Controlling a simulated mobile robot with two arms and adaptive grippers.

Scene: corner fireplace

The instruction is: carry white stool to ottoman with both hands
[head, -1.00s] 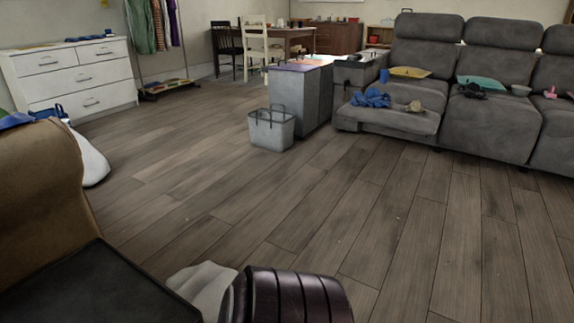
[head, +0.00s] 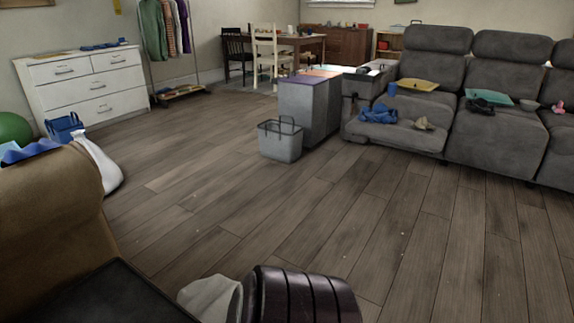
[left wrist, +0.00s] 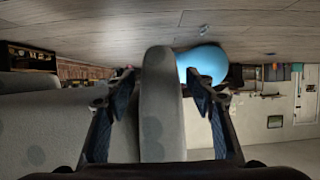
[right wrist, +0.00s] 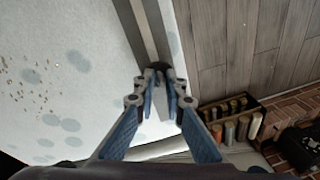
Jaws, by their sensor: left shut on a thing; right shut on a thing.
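In the left wrist view, a pale grey slab with darker blotches (left wrist: 160,100), apparently part of the white stool, stands between the fingers of my left gripper (left wrist: 160,112), which is shut on it. In the right wrist view, a broad white surface with blue-grey spots (right wrist: 65,85), also apparently the stool, fills the left side. My right gripper (right wrist: 165,90) is shut on a thin pale piece at its edge. The head view shows neither gripper nor a recognisable whole stool. I cannot tell which thing is the ottoman.
A brown armchair (head: 45,205) is close at left. A grey basket (head: 280,142) stands beside a grey cabinet (head: 305,108); a grey sofa (head: 500,145) is at right. Open wood floor (head: 210,215) lies ahead. The left wrist view shows a blue ball (left wrist: 205,62) behind the slab.

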